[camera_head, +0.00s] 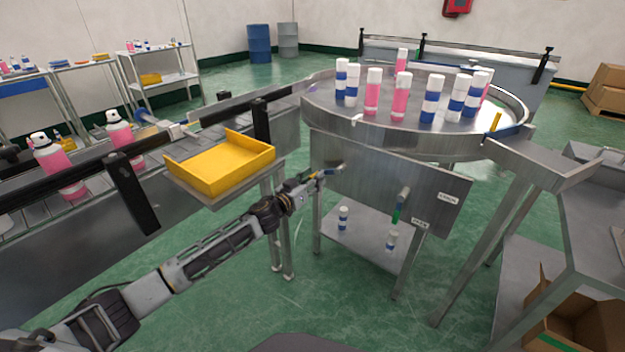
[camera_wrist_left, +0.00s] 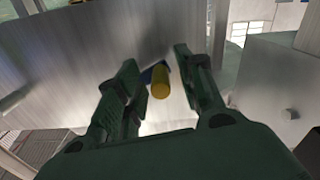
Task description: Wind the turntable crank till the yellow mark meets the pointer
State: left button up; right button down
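The round steel turntable (camera_head: 440,150) stands at the centre right in the head view, with pink and blue-white cans on top. A yellow cylindrical grip (camera_wrist_left: 160,82) with a blue part behind it, apparently the crank handle, lies between my left fingers in the left wrist view. My left gripper (camera_head: 323,174) is at the front panel's left side; it also shows in the wrist view (camera_wrist_left: 165,85), open, with gaps beside the grip. A yellow piece (camera_head: 495,122) stands at the turntable's right rim; I cannot tell whether it is the mark or pointer. My right gripper is not in view.
A yellow tray (camera_head: 222,165) sits just above and left of my left forearm. A conveyor (camera_head: 105,195) with pink cans runs along the left. A cardboard box (camera_head: 575,320) is at the lower right.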

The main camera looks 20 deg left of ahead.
pick_arm(q)
grip_shut()
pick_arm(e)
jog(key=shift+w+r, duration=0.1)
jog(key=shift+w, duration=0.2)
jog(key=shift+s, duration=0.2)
